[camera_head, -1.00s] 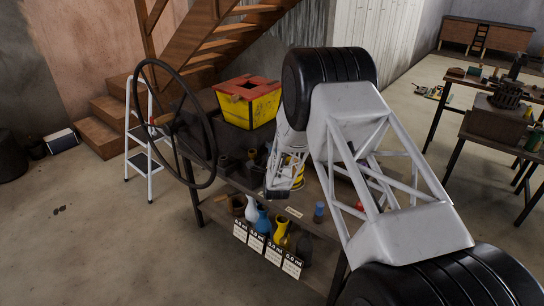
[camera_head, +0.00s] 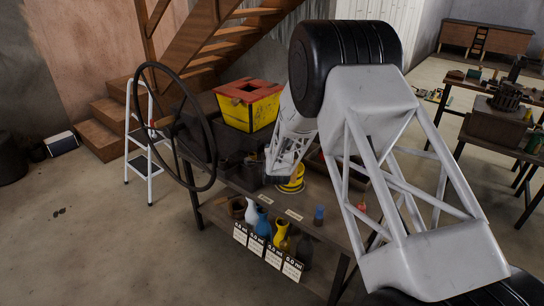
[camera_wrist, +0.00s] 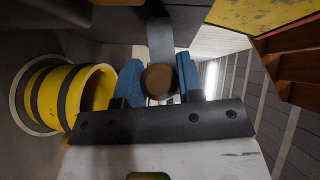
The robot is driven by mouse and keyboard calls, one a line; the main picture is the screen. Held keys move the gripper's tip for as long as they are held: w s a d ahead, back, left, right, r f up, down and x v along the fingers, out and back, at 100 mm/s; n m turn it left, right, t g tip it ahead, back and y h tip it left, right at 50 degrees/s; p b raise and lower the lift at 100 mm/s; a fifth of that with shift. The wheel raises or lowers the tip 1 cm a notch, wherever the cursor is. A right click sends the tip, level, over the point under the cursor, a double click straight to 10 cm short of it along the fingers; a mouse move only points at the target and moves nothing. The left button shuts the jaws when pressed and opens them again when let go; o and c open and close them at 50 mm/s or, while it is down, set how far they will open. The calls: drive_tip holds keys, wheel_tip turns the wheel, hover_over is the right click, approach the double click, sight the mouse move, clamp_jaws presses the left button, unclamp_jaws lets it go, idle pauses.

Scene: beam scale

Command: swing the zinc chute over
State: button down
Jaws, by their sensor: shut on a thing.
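My gripper (camera_wrist: 160,82) has blue fingertips, closed on both sides of a round brown knob (camera_wrist: 157,77) in the wrist view. A grey metal strip (camera_wrist: 160,38) runs up behind the knob. It may be part of the zinc chute, but I cannot tell how the two join. In the head view my gripper (camera_head: 279,176) is at the bench, below the yellow hopper (camera_head: 262,112) with its red rim and left of a yellow-and-black striped cylinder (camera_head: 294,182). My own arm hides part of the bench, and the whole chute cannot be made out.
The striped cylinder stands close to the left fingertip in the wrist view (camera_wrist: 68,98). Several coloured vases, including a yellow one (camera_head: 281,232), stand along the lower front, above white number cards (camera_head: 257,245). A large dark handwheel (camera_head: 205,125) is at the left.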

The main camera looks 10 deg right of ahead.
drive_tip(key=shift+w+a+r+n+g+h, duration=0.15)
drive_tip(key=shift+w+r+n+g, duration=0.05)
drive_tip(key=shift+r+n+g, duration=0.3)
drive_tip(key=shift+w+a+r+n+g+h, duration=0.15)
drive_tip(key=shift+r+n+g, duration=0.25)
drive_tip(key=shift+g, duration=0.1)
drive_tip(key=shift+w+a+r+n+g+h, duration=0.35)
drive_tip(key=shift+n+g, duration=0.25)
drive_tip(key=shift+g, duration=0.2)
drive_tip(key=shift+r, duration=0.1)
drive_tip(key=c, duration=0.8)
unclamp_jaws()
drive_tip(key=shift+o, duration=0.2)
drive_tip(key=shift+s+r, duration=0.1)
drive_tip(key=shift+s, duration=0.1)
drive_tip(key=v, duration=0.7)
drive_tip(key=shift+s, duration=0.2)
drive_tip(key=shift+a+r, duration=0.1)
